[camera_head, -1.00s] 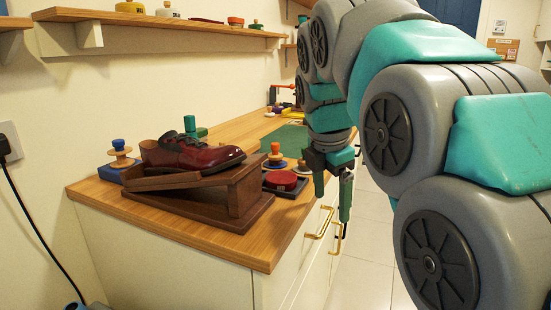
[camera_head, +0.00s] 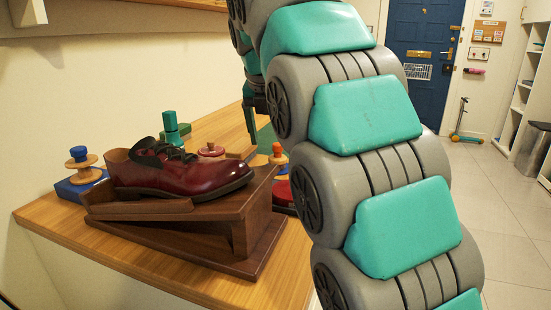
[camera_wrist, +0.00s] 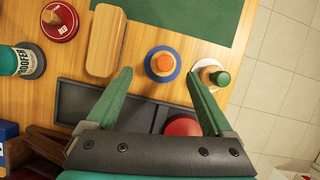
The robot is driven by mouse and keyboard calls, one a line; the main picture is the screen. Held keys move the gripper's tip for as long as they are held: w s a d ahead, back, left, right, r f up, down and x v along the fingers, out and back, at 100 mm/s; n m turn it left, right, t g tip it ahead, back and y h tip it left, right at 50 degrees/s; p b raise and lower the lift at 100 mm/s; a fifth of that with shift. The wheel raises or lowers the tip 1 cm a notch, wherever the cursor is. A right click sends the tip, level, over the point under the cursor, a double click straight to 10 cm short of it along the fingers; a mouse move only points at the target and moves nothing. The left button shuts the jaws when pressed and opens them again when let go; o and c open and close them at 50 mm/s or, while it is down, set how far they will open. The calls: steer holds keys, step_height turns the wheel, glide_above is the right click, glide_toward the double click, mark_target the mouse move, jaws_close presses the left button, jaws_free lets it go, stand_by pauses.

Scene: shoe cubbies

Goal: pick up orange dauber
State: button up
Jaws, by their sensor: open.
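The orange dauber (camera_wrist: 163,64) stands on the wooden counter in the wrist view, seen from above: an orange knob on a pale wooden disc with a blue base. Its orange knob also shows in the head view (camera_head: 278,150), behind the shoe and close to my arm. My gripper (camera_wrist: 158,73) is open, with its green fingers on the left and right of the dauber in the picture. Nothing is between the fingers that I can see held. How far the fingertips are above the dauber is hard to tell. In the head view my gripper is mostly hidden behind my arm.
A green-knobbed dauber (camera_wrist: 221,78) stands close right, near the counter edge. A wooden brush (camera_wrist: 100,42) lies left. A dark tray (camera_wrist: 80,96) and a red round item (camera_wrist: 182,126) lie beneath my gripper. A red shoe (camera_head: 180,172) sits on a wooden stand (camera_head: 245,266).

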mark_target(277, 145)
steer(key=shift+d+x, duration=0.15)
steer(key=shift+x, duration=1.25)
steer(key=shift+d+x, duration=0.15)
steer(key=shift+x, duration=1.25)
steer(key=shift+w+r, duration=0.1)
jaws_close()
